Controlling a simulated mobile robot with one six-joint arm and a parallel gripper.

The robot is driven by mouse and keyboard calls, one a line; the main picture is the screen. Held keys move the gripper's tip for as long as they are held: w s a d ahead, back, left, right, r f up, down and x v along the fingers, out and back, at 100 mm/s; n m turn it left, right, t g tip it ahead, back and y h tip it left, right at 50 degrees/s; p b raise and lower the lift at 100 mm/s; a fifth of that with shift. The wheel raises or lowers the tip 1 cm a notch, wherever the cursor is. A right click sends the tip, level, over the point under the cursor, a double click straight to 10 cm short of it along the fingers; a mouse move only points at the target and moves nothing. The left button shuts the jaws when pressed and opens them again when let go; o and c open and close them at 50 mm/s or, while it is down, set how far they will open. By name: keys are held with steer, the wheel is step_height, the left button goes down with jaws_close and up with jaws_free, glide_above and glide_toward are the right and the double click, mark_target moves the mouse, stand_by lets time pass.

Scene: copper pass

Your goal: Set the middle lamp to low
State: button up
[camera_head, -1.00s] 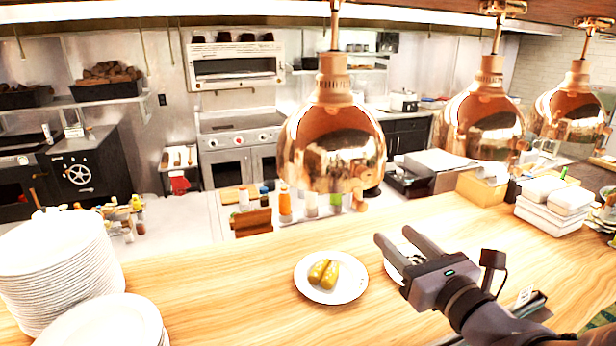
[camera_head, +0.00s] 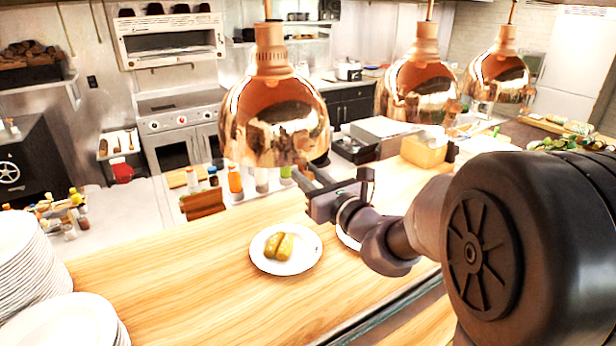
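Three copper heat lamps hang in a row above the wooden pass. The middle lamp (camera_head: 418,92) hangs right of and behind the left lamp (camera_head: 275,122); the right lamp (camera_head: 498,78) is farther back. The lamps' setting is too small to read. A small knob (camera_head: 454,107) shows at the middle lamp's lower right rim. My gripper (camera_head: 307,178) is over the pass, below and right of the left lamp and lower left of the middle lamp. Its fingers are apart with nothing seen between them, and it appears clear of the lamps.
On the pass (camera_head: 180,290), a plate (camera_head: 262,262) holds pickles, and another plate (camera_head: 347,238) is partly hidden behind my arm. Plate stacks (camera_head: 28,268) stand at left. Boxes (camera_head: 424,152) and containers stand under the lamps at right. The front-left pass is clear.

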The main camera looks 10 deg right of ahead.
jaws_close()
stand_by(1.1)
